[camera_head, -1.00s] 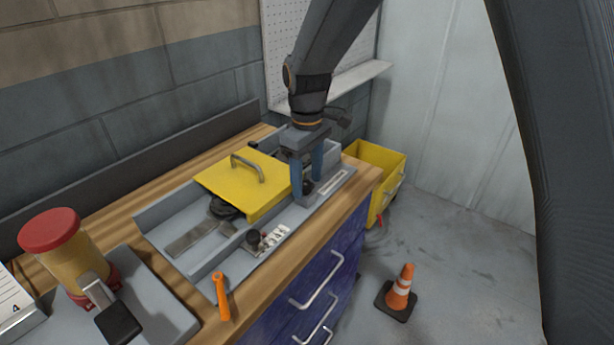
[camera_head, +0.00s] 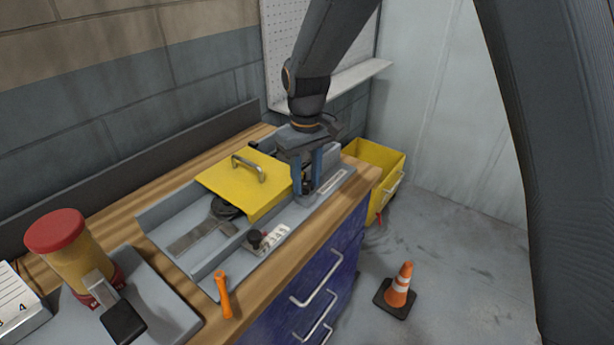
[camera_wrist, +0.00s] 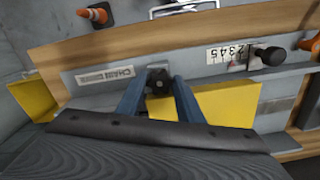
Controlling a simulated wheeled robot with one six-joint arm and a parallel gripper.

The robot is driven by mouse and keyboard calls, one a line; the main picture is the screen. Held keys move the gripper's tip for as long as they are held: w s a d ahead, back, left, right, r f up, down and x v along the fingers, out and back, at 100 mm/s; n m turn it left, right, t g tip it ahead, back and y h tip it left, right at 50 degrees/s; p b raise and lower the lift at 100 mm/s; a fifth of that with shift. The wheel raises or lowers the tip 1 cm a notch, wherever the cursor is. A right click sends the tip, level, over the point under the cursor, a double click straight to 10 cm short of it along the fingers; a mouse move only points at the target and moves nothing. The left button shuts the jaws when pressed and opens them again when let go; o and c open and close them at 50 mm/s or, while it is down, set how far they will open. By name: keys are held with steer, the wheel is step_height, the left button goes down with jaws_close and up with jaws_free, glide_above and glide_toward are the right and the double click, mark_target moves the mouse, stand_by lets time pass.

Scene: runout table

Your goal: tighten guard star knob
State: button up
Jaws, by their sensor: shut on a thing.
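The guard star knob (camera_wrist: 158,82) is small and black, at the end of the yellow guard (camera_head: 245,185). In the wrist view it sits between the blue fingers of my gripper (camera_wrist: 158,88), which is shut on it. In the head view my gripper (camera_head: 308,190) points straight down at the guard's right edge, and its fingers mostly hide the knob. The yellow guard has a grey handle and lies flat over the grey channel.
A black knob (camera_head: 254,237) stands by a number strip on the channel's front ledge. An orange-handled tool (camera_head: 223,295) lies near the table's front edge. A yellow bin (camera_head: 378,168) stands beyond the right end. A traffic cone (camera_head: 400,285) is on the floor.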

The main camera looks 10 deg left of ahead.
steer(key=shift+m, duration=0.4)
steer(key=o, duration=1.1)
steer(key=shift+c, duration=0.2)
